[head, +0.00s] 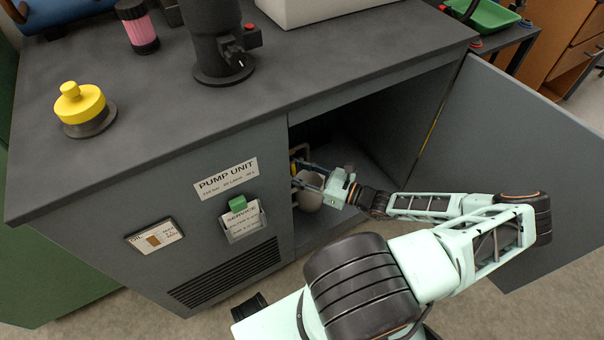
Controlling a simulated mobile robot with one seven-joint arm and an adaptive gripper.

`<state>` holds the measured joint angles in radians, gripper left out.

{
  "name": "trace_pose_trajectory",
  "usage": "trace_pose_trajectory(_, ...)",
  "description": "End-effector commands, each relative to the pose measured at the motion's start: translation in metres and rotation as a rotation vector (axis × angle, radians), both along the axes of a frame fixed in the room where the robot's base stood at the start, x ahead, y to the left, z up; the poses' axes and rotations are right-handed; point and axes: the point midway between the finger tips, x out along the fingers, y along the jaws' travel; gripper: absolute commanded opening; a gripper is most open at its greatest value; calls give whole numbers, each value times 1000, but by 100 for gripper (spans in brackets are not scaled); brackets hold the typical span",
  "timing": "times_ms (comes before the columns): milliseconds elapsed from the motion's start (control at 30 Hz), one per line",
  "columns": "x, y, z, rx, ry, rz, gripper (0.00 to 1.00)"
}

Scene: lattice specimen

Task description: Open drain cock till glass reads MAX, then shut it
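The oil glass (153,239) is a small panel on the lower left of the pump unit's front, marked OIL. It has a brownish window, and its lettering and level are too small to read surely. My gripper (303,178) reaches from the right into the open cabinet, its fingers pointing left at small pipe fittings (297,155). A dark blue and yellow part shows by the fingertips; I cannot tell whether it is the drain cock or whether I touch it. The fingers are too small and overlapped to judge.
The cabinet door (520,170) stands wide open at the right, beside my arm. The cabinet's inner left edge is close to my fingers. On the dark top (160,110) stand a yellow knob (80,104), a black column (215,40) and a pink-black cylinder (139,30).

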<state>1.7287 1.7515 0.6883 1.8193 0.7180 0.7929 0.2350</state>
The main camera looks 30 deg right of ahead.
Motion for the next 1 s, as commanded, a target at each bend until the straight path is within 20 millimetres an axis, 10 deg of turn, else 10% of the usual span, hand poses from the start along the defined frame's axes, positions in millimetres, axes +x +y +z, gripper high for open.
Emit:
trace_pose_trajectory(267,1,1,0,-1,1,0,32)
trace_pose_trajectory(567,1,1,0,-1,1,0,0)
trace_pose_trajectory(1000,0,1,0,-1,1,2,0)
